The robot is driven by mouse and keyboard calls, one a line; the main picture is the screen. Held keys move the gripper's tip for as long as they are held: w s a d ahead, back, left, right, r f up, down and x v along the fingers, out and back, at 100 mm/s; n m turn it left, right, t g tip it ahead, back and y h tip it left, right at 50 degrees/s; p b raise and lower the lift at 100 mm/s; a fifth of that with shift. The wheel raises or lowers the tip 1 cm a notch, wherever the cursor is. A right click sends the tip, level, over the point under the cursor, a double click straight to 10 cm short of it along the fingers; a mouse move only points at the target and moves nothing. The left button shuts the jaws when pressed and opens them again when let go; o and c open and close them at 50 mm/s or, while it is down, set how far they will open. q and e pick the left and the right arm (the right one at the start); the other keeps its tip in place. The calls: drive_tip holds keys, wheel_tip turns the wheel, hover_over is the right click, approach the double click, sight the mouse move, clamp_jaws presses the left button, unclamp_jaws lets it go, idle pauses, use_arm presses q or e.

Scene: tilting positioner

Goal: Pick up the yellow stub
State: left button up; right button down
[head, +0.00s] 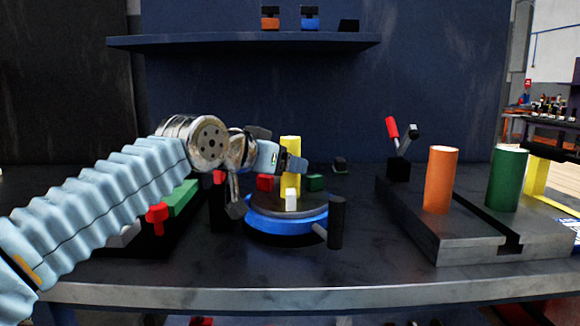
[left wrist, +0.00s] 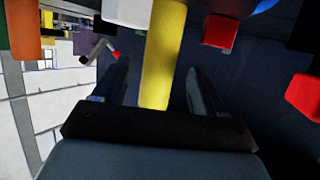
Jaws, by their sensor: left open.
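The yellow stub (head: 290,150) is a tall upright cylinder on the round grey-topped, blue-sided positioner table (head: 268,225). My left gripper (head: 296,165) is at the stub's height and partly covers its middle. In the left wrist view the yellow stub (left wrist: 162,50) lies between the two spread fingers of the left gripper (left wrist: 158,82). Dark gaps show on both sides of it, so the jaws look open around it and not closed on it. Whether a finger touches it is unclear. My right gripper is not in view.
Small red (head: 265,183), green (head: 315,183) and white (head: 291,199) blocks sit around the stub. A black post (head: 336,222) stands at the front right of the positioner. An orange cylinder (head: 440,180) and a green cylinder (head: 507,178) stand on a grey fixture at the right.

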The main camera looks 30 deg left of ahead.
use_arm(q)
drive_tip(key=x, duration=0.2)
drive_tip(key=p+x, duration=0.1)
drive_tip(key=x, duration=0.2)
drive_tip(key=shift+w+d+r, duration=0.1)
drive_tip(key=shift+w+r, duration=0.05)
drive_tip(key=shift+w, duration=0.2)
drive_tip(key=shift+r, duration=0.1)
clamp_jaws()
